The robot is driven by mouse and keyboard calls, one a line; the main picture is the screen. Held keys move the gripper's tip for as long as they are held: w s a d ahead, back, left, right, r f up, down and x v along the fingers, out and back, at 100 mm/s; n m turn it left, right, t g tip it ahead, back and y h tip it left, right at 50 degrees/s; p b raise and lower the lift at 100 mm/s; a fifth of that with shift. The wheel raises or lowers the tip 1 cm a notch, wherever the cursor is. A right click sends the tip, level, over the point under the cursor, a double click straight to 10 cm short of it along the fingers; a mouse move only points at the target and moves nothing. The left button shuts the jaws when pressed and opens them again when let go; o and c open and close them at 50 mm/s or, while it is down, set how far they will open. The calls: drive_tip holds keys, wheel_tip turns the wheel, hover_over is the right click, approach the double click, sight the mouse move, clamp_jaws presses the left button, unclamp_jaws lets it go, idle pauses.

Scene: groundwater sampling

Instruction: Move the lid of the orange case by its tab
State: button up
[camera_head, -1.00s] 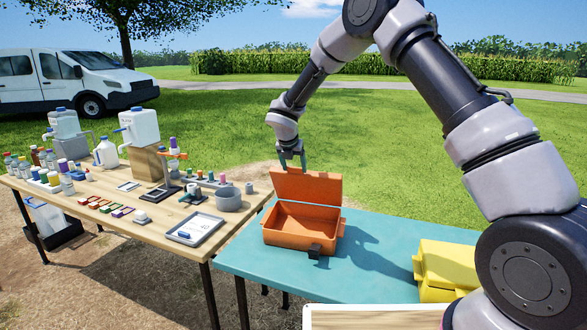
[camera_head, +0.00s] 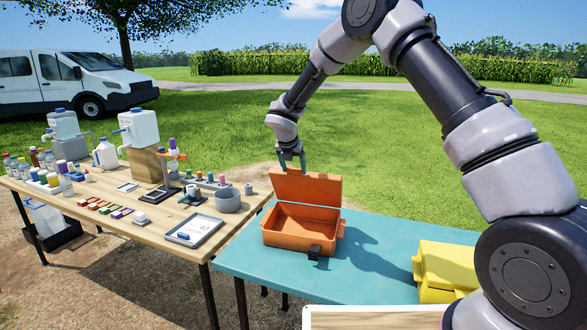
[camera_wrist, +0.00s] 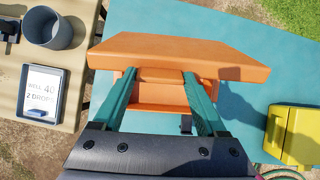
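The orange case (camera_head: 300,238) stands on the teal table with its lid (camera_head: 307,188) raised about upright. The case interior looks empty. My gripper (camera_head: 291,158) is above the lid's top left part, pointing down. In the wrist view my gripper (camera_wrist: 159,76) is open, its two green fingers wide apart. The lid (camera_wrist: 180,52) spans across beyond the fingertips, and a short orange piece (camera_wrist: 160,75), which looks like the tab, lies between them. I cannot tell whether either finger touches it. A dark block (camera_head: 314,252) sits at the case's front.
A yellow case (camera_head: 445,268) stands at the teal table's (camera_head: 375,285) right. The wooden table (camera_head: 130,222) at left holds bottles, jugs, a grey cup (camera_head: 228,200) and a tray with a display (camera_head: 195,230). The teal surface between the two cases is clear.

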drive_tip(key=o, duration=0.4)
drive_tip(key=shift+c, duration=0.2)
drive_tip(key=shift+r, duration=0.1)
drive_tip(key=v, duration=1)
drive_tip(key=shift+s+r, duration=0.2)
drive_tip(key=shift+r, duration=0.1)
